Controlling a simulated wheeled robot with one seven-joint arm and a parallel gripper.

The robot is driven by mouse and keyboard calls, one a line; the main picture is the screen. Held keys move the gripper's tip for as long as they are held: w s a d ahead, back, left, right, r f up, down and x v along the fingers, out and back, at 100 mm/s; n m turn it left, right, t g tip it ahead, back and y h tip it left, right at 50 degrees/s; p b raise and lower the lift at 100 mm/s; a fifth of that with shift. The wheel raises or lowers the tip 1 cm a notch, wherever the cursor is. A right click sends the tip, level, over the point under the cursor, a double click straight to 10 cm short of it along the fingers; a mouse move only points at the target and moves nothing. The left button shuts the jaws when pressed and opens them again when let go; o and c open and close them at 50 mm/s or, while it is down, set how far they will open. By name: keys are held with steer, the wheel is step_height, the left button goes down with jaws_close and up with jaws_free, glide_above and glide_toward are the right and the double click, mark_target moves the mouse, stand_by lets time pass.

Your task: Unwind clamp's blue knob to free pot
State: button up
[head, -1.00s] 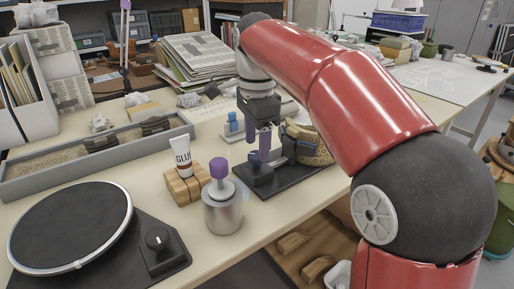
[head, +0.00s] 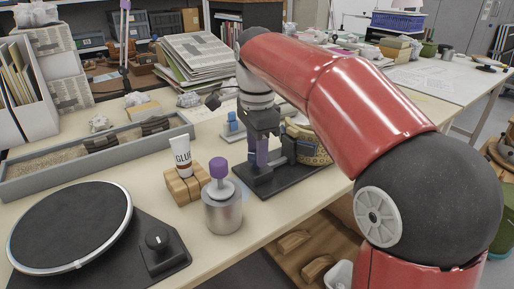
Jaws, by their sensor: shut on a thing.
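The clamp stands on a dark base plate (head: 290,181) near the table's front edge, with its dark jaw block (head: 281,152) against the pot. The pot (head: 312,151) is tan and patterned, at the right end of the clamp and partly hidden behind my arm. My gripper (head: 262,158) points down at the clamp's left end, its fingers closed around the knob. The blue knob itself is mostly hidden by the fingers, and its turn cannot be made out.
A metal jar with a purple top (head: 222,205) and a glue tube (head: 181,152) on a wooden block stand left of the clamp. A black turntable (head: 70,225) is front left. A grey tray (head: 60,182) lies behind. My red arm covers the right side.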

steer(key=n, duration=0.6)
steer(key=shift+n, duration=0.3)
steer(key=n, duration=0.3)
steer(key=shift+n, duration=0.3)
steer(key=n, duration=0.3)
steer(key=shift+n, duration=0.4)
steer(key=n, duration=0.7)
steer(key=shift+a, duration=0.1)
steer(key=n, duration=0.6)
steer(key=shift+n, duration=0.7)
steer(key=o, duration=1)
